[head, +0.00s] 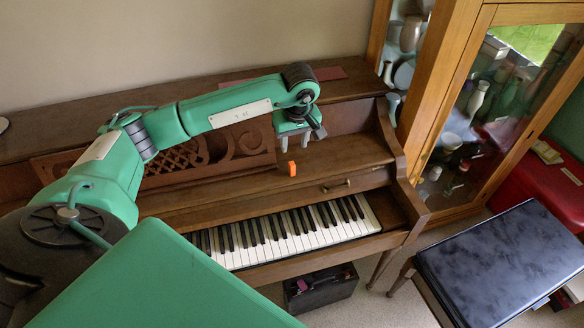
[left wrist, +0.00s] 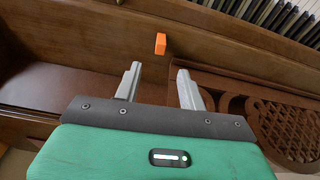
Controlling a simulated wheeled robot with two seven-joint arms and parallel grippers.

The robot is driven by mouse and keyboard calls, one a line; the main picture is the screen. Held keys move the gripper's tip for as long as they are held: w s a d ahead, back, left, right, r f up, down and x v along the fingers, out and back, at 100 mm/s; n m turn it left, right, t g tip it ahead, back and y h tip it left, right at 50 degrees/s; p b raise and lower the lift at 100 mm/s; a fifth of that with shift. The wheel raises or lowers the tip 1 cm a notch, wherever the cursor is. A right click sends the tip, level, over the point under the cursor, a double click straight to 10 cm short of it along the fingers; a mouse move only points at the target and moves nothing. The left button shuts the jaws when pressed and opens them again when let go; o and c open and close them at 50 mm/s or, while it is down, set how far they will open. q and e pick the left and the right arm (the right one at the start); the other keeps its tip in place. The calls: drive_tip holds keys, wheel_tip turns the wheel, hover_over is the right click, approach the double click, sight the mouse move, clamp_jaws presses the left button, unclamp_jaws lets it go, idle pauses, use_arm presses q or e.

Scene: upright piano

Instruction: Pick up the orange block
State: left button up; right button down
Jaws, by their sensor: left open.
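The small orange block (head: 292,168) rests on the brown wooden ledge of the piano above the keys. In the left wrist view the orange block (left wrist: 160,44) is beyond the fingertips, roughly in line with the gap between them. My left gripper (head: 294,146) is above and slightly behind the block in the head view, pointing down. Its two grey fingers (left wrist: 157,68) are apart with nothing between them, and they do not touch the block. My right gripper is not in either view.
The upright piano (head: 260,280) has its keys (head: 290,232) exposed in front of the ledge. A carved music stand (head: 205,158) is beside my left gripper. A glass-fronted cabinet (head: 440,115) stands to the right. A dark-topped bench (head: 500,260) is at lower right. The ledge right of the block is clear.

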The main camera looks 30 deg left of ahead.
sight(292, 164)
use_arm(q)
drive_tip(key=f, duration=0.3)
drive_tip(key=f+p, duration=0.1)
drive_tip(key=f, duration=0.1)
drive_tip(key=shift+w+a+f, duration=0.25)
drive_tip(key=shift+a+f, duration=0.1)
drive_tip(key=f, duration=0.1)
drive_tip(key=f+p, duration=0.2)
drive_tip(key=f, duration=0.1)
drive_tip(key=shift+w+a, duration=0.15)
drive_tip(key=shift+a, duration=0.15)
drive_tip(key=shift+a+f, duration=0.1)
drive_tip(key=shift+f, duration=0.45)
clamp_jaws()
